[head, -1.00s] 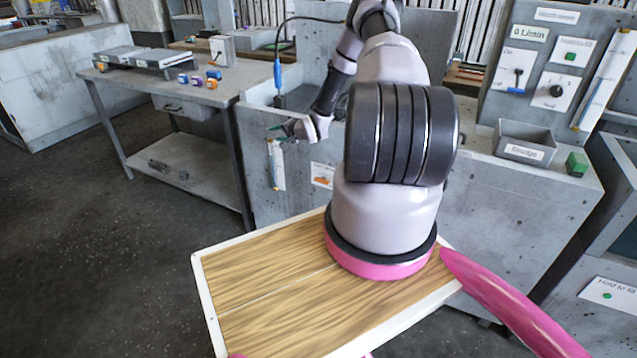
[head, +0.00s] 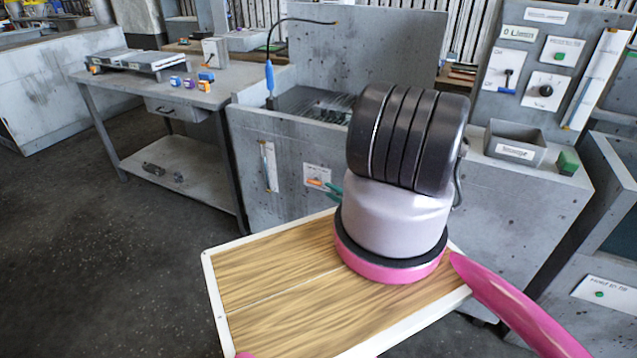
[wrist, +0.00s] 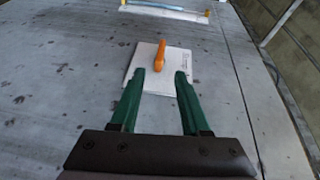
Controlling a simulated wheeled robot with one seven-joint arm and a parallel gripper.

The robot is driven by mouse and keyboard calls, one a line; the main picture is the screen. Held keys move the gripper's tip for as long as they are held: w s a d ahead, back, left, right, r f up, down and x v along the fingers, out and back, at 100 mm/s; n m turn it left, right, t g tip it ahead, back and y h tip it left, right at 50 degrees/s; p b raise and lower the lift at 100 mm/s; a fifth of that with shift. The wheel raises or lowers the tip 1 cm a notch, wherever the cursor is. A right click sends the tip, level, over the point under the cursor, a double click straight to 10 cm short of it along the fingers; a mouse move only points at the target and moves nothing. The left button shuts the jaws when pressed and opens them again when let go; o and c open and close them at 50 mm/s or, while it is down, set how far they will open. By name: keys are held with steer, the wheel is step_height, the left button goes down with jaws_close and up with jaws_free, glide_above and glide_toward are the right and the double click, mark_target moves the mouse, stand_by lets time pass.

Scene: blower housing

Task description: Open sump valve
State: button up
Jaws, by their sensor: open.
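The sump valve is an orange lever (head: 315,183) on a white label plate (head: 318,174) on the front of the grey tank (head: 290,155). The lever also shows in the wrist view (wrist: 159,55), on its plate (wrist: 146,73). My gripper (wrist: 164,75) has two green fingers, spread apart with nothing between them. In the wrist view the lever stands just beyond and slightly left of the middle of the fingertips. In the head view the green fingertips (head: 334,190) show just right of the lever; my arm hides the rest of the gripper. Contact with the lever cannot be told.
A gauge strip (head: 268,166) is on the tank front, left of the valve. A control panel (head: 545,75), a grey bin (head: 514,145) and a green block (head: 567,162) are at right. A workbench (head: 150,85) stands at left. The floor at left is clear.

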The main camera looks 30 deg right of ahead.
mark_target(314, 181)
steer(key=shift+m+t, duration=0.3)
steer(key=shift+t, duration=0.2)
steer(key=x, duration=0.9)
steer(key=shift+w+a+f, duration=0.3)
steer(key=shift+a+f, duration=0.1)
steer(key=shift+a, duration=0.05)
jaws_close()
